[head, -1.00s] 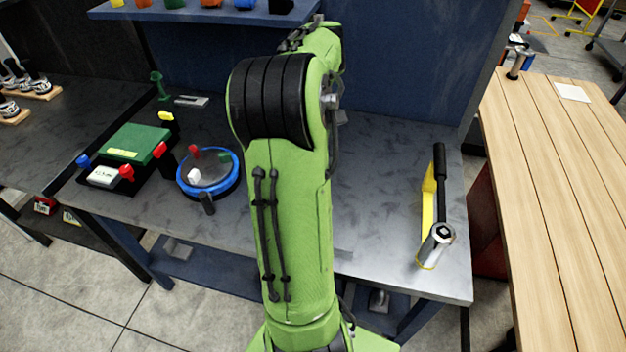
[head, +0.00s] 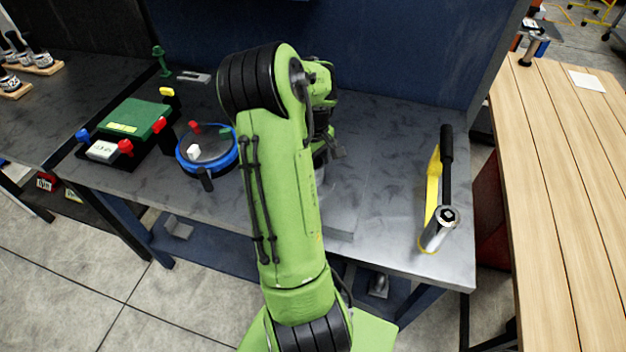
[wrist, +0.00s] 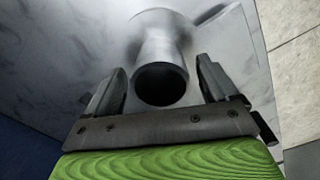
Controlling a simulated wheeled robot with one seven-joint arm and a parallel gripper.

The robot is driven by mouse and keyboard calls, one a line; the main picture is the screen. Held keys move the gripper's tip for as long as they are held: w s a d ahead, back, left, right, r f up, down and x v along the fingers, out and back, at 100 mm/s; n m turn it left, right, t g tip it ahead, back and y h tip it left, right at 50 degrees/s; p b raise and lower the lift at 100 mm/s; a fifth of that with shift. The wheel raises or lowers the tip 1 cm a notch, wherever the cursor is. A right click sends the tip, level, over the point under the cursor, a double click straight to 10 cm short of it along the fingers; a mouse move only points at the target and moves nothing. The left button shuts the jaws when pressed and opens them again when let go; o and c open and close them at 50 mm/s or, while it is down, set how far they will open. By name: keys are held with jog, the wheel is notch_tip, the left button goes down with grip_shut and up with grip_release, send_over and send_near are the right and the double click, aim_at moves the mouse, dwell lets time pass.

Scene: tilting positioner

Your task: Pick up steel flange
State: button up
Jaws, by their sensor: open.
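In the wrist view, the steel flange (wrist: 164,47) is a grey metal tube with a dark open bore and a wider round base on a grey surface. My gripper (wrist: 160,66) is open, with one finger on each side of the tube and visible gaps between fingers and tube. The bore end faces the camera. In the head view, my gripper (head: 331,148) is low over the workbench, partly behind my green arm. The flange is mostly or wholly hidden there by my arm.
The grey workbench (head: 385,150) has a blue-rimmed round fixture (head: 237,166) and a green-topped block (head: 135,122) to the left. A wooden table (head: 550,150) stands further right. Bench between arm and tool is clear.

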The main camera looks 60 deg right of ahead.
grip_shut()
dwell(0.5)
